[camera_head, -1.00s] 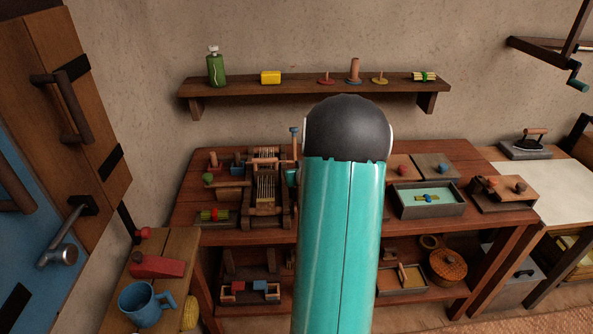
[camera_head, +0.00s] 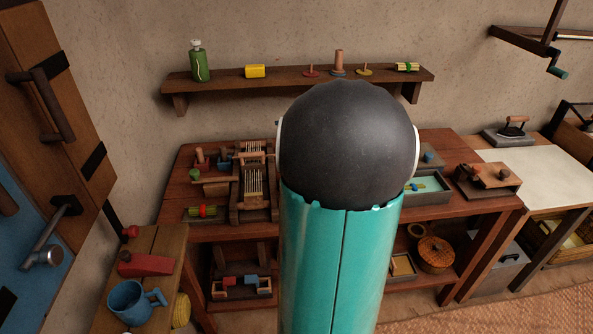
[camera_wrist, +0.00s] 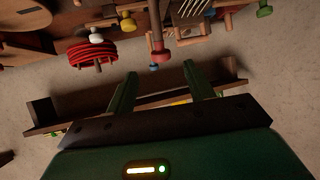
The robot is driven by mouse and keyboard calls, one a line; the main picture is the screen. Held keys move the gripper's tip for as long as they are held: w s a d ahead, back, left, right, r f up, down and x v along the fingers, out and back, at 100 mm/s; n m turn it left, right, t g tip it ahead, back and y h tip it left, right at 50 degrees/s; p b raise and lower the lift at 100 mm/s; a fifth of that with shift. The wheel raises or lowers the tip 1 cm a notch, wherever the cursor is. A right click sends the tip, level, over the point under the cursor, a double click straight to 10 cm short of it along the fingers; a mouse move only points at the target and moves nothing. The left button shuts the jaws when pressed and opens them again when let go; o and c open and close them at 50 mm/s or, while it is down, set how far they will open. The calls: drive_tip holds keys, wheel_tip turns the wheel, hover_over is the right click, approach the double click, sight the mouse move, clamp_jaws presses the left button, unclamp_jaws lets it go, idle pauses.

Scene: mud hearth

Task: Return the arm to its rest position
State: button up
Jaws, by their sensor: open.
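My own teal arm link with a dark rounded joint (camera_head: 345,145) stands upright in the middle of the head view and covers the centre of the workbench. My gripper is not visible in the head view. In the wrist view my gripper (camera_wrist: 161,70) shows two green fingers spread apart, with nothing held between them. Beyond the fingers are a wooden shelf, a red coil (camera_wrist: 90,54) and several wooden pegs; I see no contact with them.
A wall shelf (camera_head: 300,80) holds a green bottle (camera_head: 198,62) and a yellow block (camera_head: 255,71). The workbench (camera_head: 480,207) carries a small loom (camera_head: 254,180). A blue mug (camera_head: 130,302) stands on a side table at lower left, near a door (camera_head: 85,115).

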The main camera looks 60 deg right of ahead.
drive_tip(key=shift+s+a+r, duration=0.35)
drive_tip(key=shift+s, duration=0.15)
idle(0.3)
drive_tip(key=w+a+r+n+g, duration=0.1)
drive_tip(key=w+a+r, duration=0.15)
drive_tip(key=a, duration=0.45)
drive_tip(key=w+a+r+n+y, duration=0.1)
drive_tip(key=a+r, duration=0.2)
drive_tip(key=a, duration=0.3)
drive_tip(key=w+a+r+g, duration=0.1)
drive_tip(key=a+r, duration=0.2)
drive_tip(key=a, duration=0.4)
drive_tip(key=s+a+n+g+y, duration=0.1)
drive_tip(key=s+a, duration=0.4)
drive_tip(key=a, duration=0.6)
drive_tip(key=s+a+r+n+g+y, duration=0.1)
drive_tip(key=s+a+n+y, duration=0.3)
drive_tip(key=a, duration=0.8)
drive_tip(key=shift+s+r+y, duration=0.15)
drive_tip(key=shift+s+y, duration=0.35)
drive_tip(key=shift+s, duration=0.15)
